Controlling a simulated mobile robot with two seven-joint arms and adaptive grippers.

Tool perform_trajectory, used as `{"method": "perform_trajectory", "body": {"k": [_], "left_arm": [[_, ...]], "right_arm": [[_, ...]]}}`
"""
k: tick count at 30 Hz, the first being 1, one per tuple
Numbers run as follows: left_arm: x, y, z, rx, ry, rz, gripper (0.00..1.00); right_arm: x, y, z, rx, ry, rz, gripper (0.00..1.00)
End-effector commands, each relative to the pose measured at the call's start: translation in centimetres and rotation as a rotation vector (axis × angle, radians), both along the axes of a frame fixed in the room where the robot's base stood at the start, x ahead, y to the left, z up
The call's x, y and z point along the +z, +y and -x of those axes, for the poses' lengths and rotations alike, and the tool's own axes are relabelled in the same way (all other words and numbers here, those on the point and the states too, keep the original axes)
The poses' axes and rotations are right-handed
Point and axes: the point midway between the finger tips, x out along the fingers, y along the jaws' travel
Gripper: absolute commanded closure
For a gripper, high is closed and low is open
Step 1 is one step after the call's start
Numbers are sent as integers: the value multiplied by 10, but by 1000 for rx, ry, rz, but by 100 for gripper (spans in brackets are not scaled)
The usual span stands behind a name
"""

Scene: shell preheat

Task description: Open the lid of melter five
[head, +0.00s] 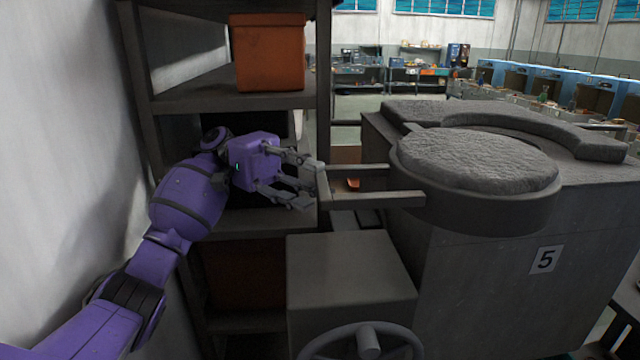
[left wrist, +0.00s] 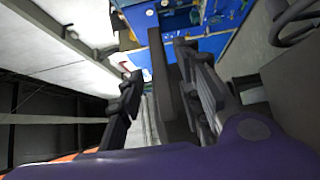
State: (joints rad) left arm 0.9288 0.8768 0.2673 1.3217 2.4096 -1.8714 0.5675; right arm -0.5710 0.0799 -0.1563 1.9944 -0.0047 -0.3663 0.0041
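Melter five (head: 540,262) is the large grey box at the right in the head view, with a "5" plate (head: 545,260) on its side. Its round, rough-topped grey lid (head: 475,160) lies about level on top, at the front left. A handle (head: 375,199) of two bars joined by a crossbar reaches left from the lid. My left gripper (head: 314,184) is at the crossbar end, its fingers spread. In the left wrist view a dark bar (left wrist: 161,80), apparently the handle, shows between the open fingers, closer to the right one. Contact cannot be told. My right gripper is out of view.
A dark shelf rack (head: 230,102) with an orange bin (head: 268,55) stands close behind my left arm. A grey box with a handwheel (head: 362,342) stands below the handle. A white wall (head: 60,130) is at the left.

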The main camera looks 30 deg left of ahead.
Motion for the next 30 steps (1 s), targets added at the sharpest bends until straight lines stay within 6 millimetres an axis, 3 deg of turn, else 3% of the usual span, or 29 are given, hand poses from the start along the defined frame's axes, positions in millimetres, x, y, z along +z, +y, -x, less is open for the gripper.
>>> {"method": "perform_trajectory", "body": {"k": [3,9,30], "left_arm": [[1,21,-5,3,0,1,67],[1,41,-9,2,-1,0,67],[0,43,-9,1,-1,0,67]], "right_arm": [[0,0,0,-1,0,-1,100],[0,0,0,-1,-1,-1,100],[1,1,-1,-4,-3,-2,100]]}}
